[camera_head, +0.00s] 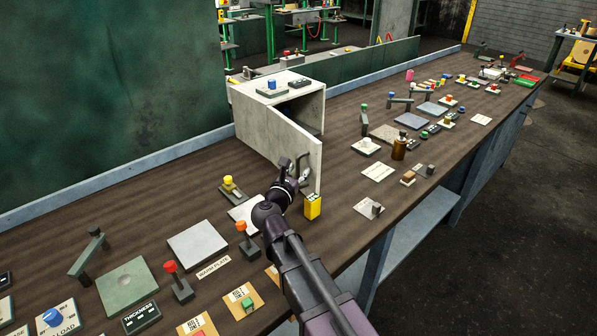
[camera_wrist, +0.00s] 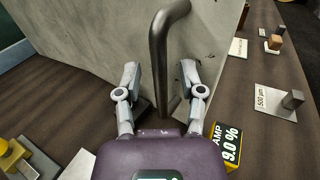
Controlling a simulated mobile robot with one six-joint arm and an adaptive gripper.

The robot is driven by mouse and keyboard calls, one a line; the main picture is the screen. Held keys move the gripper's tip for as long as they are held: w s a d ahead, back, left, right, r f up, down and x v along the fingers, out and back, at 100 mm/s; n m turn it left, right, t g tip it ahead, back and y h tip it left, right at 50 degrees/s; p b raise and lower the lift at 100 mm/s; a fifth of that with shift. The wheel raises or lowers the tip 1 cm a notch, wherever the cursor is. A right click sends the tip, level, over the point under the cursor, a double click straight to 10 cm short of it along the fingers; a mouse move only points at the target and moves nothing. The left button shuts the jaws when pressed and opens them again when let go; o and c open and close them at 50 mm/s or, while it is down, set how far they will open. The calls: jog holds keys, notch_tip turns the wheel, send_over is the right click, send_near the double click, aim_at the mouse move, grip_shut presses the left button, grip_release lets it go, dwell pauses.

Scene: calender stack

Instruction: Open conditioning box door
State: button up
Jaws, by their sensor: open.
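The conditioning box (camera_head: 277,88) is a pale grey box standing on the bench in the head view. Its door (camera_head: 275,137) stands partly open, with the dark interior showing behind its free edge. The door also fills the upper part of the wrist view (camera_wrist: 95,40). A dark bar handle (camera_wrist: 158,50) runs down from the door's face. My gripper (camera_wrist: 160,75) is open, with one finger on each side of the handle; I cannot tell whether either touches it. In the head view my gripper (camera_head: 294,168) is in front of the door and partly hides the handle.
A yellow block (camera_head: 312,206) reading "AMP 9.0%" stands close beside my gripper, also in the wrist view (camera_wrist: 226,145). A yellow-knobbed lever (camera_head: 229,182) is to the left. A brown bottle (camera_head: 399,147) and cards lie right of the door, with some bare bench between.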

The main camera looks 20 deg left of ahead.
jog(key=s, duration=1.2)
jog(key=shift+a, duration=0.1)
dwell(0.5)
